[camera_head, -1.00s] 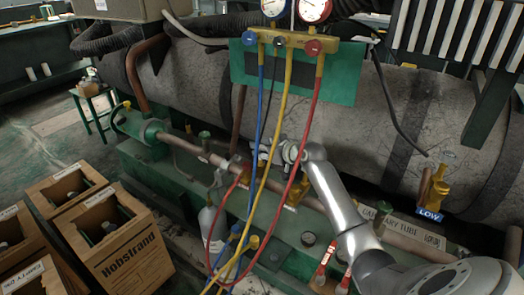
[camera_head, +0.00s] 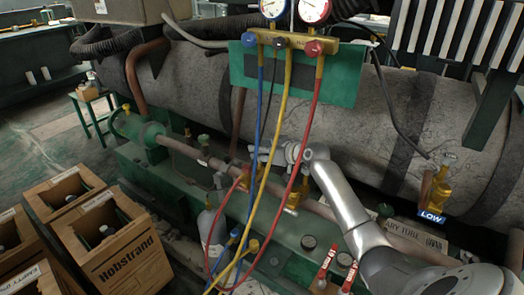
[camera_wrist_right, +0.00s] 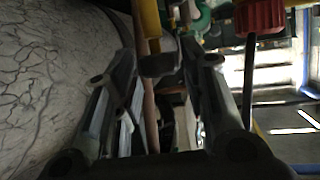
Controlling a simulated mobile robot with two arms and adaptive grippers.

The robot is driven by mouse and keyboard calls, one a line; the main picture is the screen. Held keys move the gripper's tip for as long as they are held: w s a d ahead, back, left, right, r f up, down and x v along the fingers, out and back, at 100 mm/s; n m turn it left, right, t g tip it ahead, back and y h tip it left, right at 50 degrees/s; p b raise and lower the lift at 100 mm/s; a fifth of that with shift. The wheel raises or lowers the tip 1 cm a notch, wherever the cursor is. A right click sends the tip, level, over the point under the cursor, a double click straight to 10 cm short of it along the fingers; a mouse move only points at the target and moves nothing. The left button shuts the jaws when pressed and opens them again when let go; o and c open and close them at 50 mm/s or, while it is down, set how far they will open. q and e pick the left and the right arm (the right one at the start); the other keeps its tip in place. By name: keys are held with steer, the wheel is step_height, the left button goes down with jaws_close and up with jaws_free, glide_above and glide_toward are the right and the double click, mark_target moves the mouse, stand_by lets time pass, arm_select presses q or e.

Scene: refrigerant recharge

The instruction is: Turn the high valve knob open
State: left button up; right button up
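A yellow valve body (camera_head: 245,178) sits on the pipe behind the hoses, at the end of the red hose. I take it to be the high valve; no HIGH label is readable. My right gripper (camera_head: 258,152) is just above it, pointing left, partly hidden by the hoses. In the right wrist view my gripper (camera_wrist_right: 158,58) has its fingers apart. A dark stem or knob (camera_wrist_right: 160,66) on a yellow fitting (camera_wrist_right: 150,25) lies between them; contact cannot be told. A red ribbed knob (camera_wrist_right: 260,17) is at the upper right. My left gripper is not in view.
A gauge manifold (camera_head: 290,42) with blue, yellow and red hoses hangs in front of my gripper. The large insulated tank (camera_head: 390,120) lies behind. The LOW valve (camera_head: 436,190) is at the right. Red-handled valves (camera_head: 327,262) stand in front. Cardboard boxes (camera_head: 125,262) are at lower left.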

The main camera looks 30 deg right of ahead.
steer(key=shift+o, duration=0.5)
steer(key=shift+s, duration=0.1)
steer(key=v, duration=1.1)
steer(key=shift+s+r, duration=0.2)
steer(key=shift+s, duration=0.15)
